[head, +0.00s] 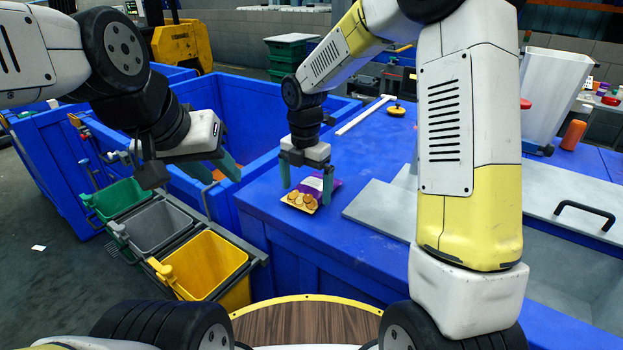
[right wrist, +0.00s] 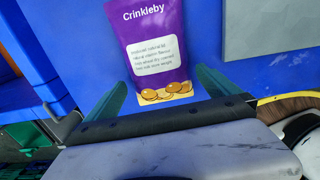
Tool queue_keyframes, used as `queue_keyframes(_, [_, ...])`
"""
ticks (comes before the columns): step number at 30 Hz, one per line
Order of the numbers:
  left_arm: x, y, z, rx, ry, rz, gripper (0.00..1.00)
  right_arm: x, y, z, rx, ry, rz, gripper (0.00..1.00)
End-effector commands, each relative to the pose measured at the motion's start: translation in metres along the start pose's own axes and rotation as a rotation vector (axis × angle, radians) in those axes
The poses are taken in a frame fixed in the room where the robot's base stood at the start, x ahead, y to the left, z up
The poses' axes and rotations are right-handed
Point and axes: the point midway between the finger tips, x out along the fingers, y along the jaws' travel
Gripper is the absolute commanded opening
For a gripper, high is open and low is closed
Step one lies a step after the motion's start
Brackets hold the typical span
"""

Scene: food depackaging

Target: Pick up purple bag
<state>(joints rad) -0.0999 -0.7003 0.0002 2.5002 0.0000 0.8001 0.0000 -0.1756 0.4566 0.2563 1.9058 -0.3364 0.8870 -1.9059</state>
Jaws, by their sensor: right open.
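The purple bag (head: 312,190) lies on the blue table near its left edge, with round golden snacks printed at its lower end. In the right wrist view the bag (right wrist: 153,45) shows the name Crinkleby and a white label. My right gripper (head: 307,190) is open above the bag, pointing down. In the right wrist view its green fingers (right wrist: 160,95) are on either side of the bag's lower end, with gaps showing.
Green (head: 120,198), grey (head: 160,226) and yellow (head: 205,262) bins hang at the left, beside large blue crates (head: 190,190). A grey panel (head: 385,215) lies right of the bag. A white container (head: 552,90) and an orange cylinder (head: 573,135) stand at the right.

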Motion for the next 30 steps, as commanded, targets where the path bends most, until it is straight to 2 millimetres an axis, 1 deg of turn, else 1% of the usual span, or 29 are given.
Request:
queue_keyframes(1, [0.0000, 0.0000, 0.0000, 0.000, 0.000, 0.000, 0.36, 0.0073, 0.0001, -0.0002, -0.001, 0.001, -0.001, 1.00])
queue_keyframes(3, [0.0000, 0.0000, 0.0000, 0.000, 0.000, 0.000, 0.36, 0.0132, 0.0001, 0.0000, -0.001, 0.000, -0.001, 1.00])
queue_keyframes(11, [0.0000, 0.0000, -0.0001, 0.000, 0.000, 0.000, 0.36, 0.0160, 0.0003, 0.0006, 0.001, -0.001, 0.001, 1.00])
queue_keyframes(12, [0.0000, 0.0000, -0.0001, 0.000, 0.000, 0.000, 0.36, 0.0159, 0.0003, 0.0005, 0.001, -0.001, 0.001, 0.96])
queue_keyframes(14, [0.0000, 0.0000, -0.0001, 0.000, 0.000, 0.000, 0.36, 0.0159, 0.0003, 0.0005, 0.001, -0.001, 0.001, 0.84])
queue_keyframes(18, [0.0000, 0.0000, -0.0001, 0.000, 0.000, 0.000, 0.36, 0.0158, 0.0003, 0.0005, 0.001, -0.001, 0.001, 0.57])
queue_keyframes(20, [0.0000, 0.0000, -0.0001, 0.000, 0.000, 0.000, 0.36, 0.0157, 0.0004, 0.0005, 0.001, -0.001, 0.001, 0.45])
queue_keyframes(21, [0.0000, 0.0000, -0.0001, 0.000, 0.000, 0.000, 0.36, 0.0155, 0.0005, 0.0006, 0.001, -0.001, 0.002, 0.43])
queue_keyframes(30, [0.0000, 0.0000, -0.0001, 0.000, 0.000, 0.000, 0.36, 0.0121, 0.0005, 0.0006, 0.001, -0.001, 0.002, 0.43])
